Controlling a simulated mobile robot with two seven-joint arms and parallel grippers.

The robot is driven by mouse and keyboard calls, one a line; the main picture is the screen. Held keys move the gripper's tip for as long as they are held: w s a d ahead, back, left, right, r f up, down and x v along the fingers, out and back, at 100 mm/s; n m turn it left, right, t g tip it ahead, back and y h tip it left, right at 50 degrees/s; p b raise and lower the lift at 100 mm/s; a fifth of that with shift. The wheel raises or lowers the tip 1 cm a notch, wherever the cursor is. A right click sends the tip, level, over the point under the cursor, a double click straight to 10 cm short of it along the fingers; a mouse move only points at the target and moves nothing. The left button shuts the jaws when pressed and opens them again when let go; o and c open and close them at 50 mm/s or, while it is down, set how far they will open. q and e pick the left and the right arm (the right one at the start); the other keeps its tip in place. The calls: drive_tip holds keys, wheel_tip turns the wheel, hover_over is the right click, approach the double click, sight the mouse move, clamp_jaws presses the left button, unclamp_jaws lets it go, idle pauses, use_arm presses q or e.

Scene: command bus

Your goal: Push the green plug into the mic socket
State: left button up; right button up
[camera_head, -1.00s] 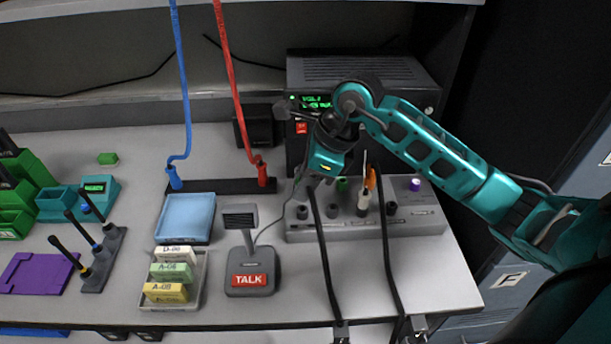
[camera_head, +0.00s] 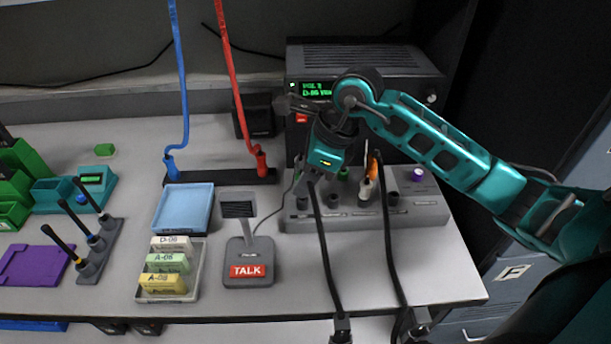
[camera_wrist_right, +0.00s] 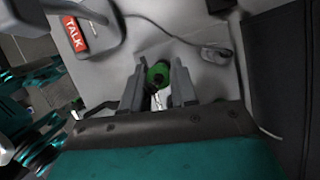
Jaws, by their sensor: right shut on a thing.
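My right gripper (camera_head: 306,186) is over the left end of the grey socket block (camera_head: 430,212). In the right wrist view its fingers (camera_wrist_right: 158,95) are shut on the green plug (camera_wrist_right: 158,74), which shows as a round green end between them. The fingers and wrist hide the held plug in the head view. Several dark sockets line the block; the labels are too small to read, so I cannot tell which is the mic socket. Whether the plug touches the block is hidden. My left gripper is not in view.
The TALK microphone (camera_head: 249,262) stands left of the block, with a thin cable rising toward my right gripper. A green piece (camera_head: 343,173), an orange-tipped item (camera_head: 373,165) and a purple knob (camera_head: 418,174) are on the block. Black cables cross its front. A black radio unit (camera_head: 365,65) stands behind.

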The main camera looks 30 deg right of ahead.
drive_tip(key=shift+f+b, duration=0.15)
drive_tip(key=shift+b, duration=0.25)
idle(0.8)
drive_tip(key=shift+f+b, duration=1.1)
drive_tip(key=shift+b, duration=0.2)
idle(1.1)
drive_tip(key=o, duration=0.9)
drive_tip(key=shift+r+p, duration=2.75)
drive_tip(key=shift+r, duration=1.3)
drive_tip(key=shift+f, duration=0.1)
